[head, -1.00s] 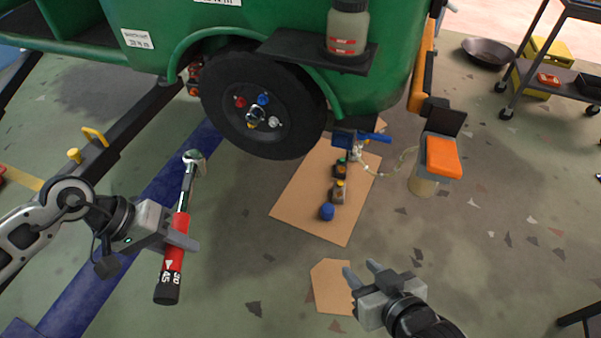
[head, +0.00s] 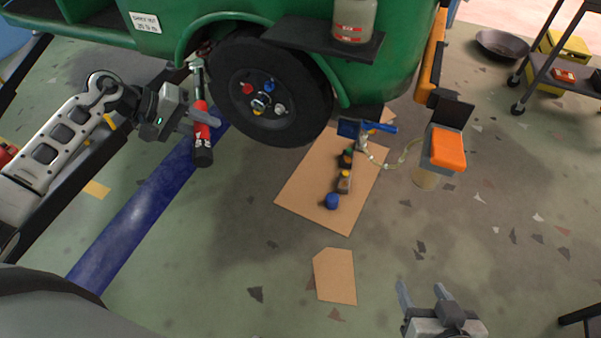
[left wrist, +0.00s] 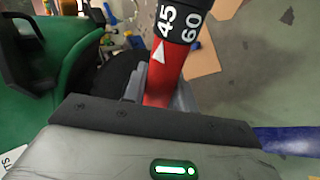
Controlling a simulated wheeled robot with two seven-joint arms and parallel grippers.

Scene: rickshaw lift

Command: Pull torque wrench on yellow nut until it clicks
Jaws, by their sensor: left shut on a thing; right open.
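The torque wrench (head: 202,135) has a red and black handle and a silver head. My left gripper (head: 205,117) is shut on its red grip, left of the wheel. The left wrist view also shows the wrench (left wrist: 168,85), with 45 and 60 on its black collar. The wheel (head: 262,93) carries red, blue, white and yellow nuts on its hub. The yellow nut (head: 258,106) is low on the hub, small and partly shaded. The wrench head is apart from the hub in the head view. My right gripper (head: 423,300) is open and empty at the bottom right.
The green rickshaw body (head: 190,30) stands over the wheel, with a bottle (head: 352,18) on its shelf (head: 322,40). A cardboard sheet (head: 310,195) holds small bottles and a blue cap. An orange-topped stool (head: 449,148) and a cart (head: 565,70) stand right.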

